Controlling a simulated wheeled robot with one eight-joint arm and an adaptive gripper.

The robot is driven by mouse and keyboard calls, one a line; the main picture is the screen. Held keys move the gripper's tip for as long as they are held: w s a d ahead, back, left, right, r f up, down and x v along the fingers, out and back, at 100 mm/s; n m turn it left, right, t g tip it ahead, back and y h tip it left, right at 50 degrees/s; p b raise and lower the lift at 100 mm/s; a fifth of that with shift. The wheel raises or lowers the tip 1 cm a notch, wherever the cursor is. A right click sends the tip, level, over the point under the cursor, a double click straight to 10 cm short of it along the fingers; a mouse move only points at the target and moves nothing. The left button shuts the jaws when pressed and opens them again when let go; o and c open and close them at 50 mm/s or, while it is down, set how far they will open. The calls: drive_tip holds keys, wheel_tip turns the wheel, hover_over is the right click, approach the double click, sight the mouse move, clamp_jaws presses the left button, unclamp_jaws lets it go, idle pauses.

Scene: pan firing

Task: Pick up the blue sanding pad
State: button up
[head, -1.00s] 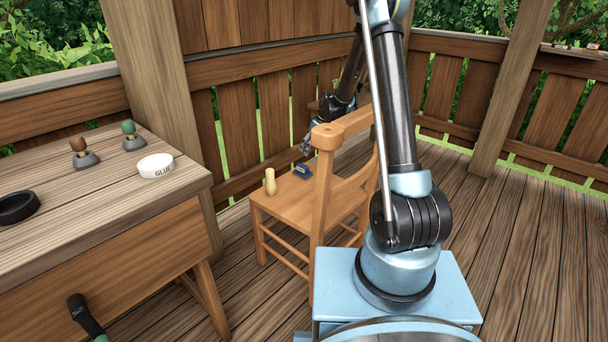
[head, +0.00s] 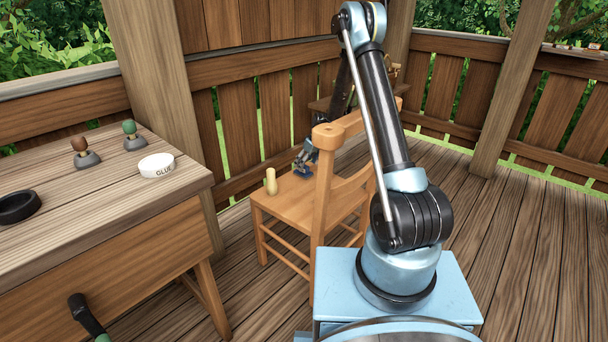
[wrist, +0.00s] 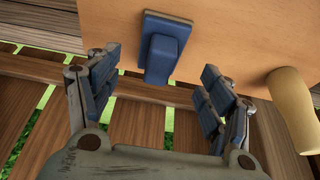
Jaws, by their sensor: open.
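The blue sanding pad (wrist: 163,52) lies on the seat of a wooden chair (head: 292,206), near the seat's edge. It has a blue grip on a flat base with a pale rim. In the wrist view my gripper (wrist: 160,95) is open and empty, its blue-padded fingers apart, with the pad ahead of and between them. In the head view my gripper (head: 307,158) is at the pad (head: 303,172) and partly covers it. I cannot tell whether they touch.
A pale yellow, bottle-shaped piece (head: 270,181) stands on the seat; it also shows right of my fingers in the wrist view (wrist: 295,105). The chair's backrest (head: 325,190) rises near my arm. A workbench (head: 110,210) with a white glue dish (head: 156,166) stands left.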

drive_tip(key=shift+x, duration=2.4)
drive_tip(key=shift+c, duration=0.3)
drive_tip(key=c, duration=1.2)
wheel_tip(320, 180, up, 9)
drive_tip(key=shift+w+d+r, duration=0.1)
drive_tip(key=shift+d+r, duration=0.05)
drive_tip(key=shift+r, duration=0.2)
drive_tip(key=w+d+r+m+h, duration=0.1)
drive_tip(key=w+d+r+m, duration=0.2)
drive_tip(key=d+r, duration=0.4)
drive_tip(key=w+d+r+m+t+h, duration=0.1)
drive_tip(key=w+d+r+m, duration=0.2)
drive_tip(key=d+r, duration=0.4)
drive_tip(key=w+d+r+m+h, duration=0.1)
drive_tip(key=w+d+r+m, duration=0.2)
drive_tip(key=d+r, duration=0.5)
drive_tip(key=shift+w+d+r+m+t, duration=0.15)
drive_tip(key=shift+d+m, duration=0.1)
drive_tip(key=shift+d, duration=1.8)
drive_tip(key=shift+w+d+f+m+t, duration=0.1)
drive_tip(key=shift+d+m, duration=0.1)
drive_tip(key=shift+d, duration=1.9)
drive_tip(key=shift+w+d+r+m+t, duration=0.15)
drive_tip(key=shift+d+m, duration=0.1)
drive_tip(key=shift+d, duration=1.8)
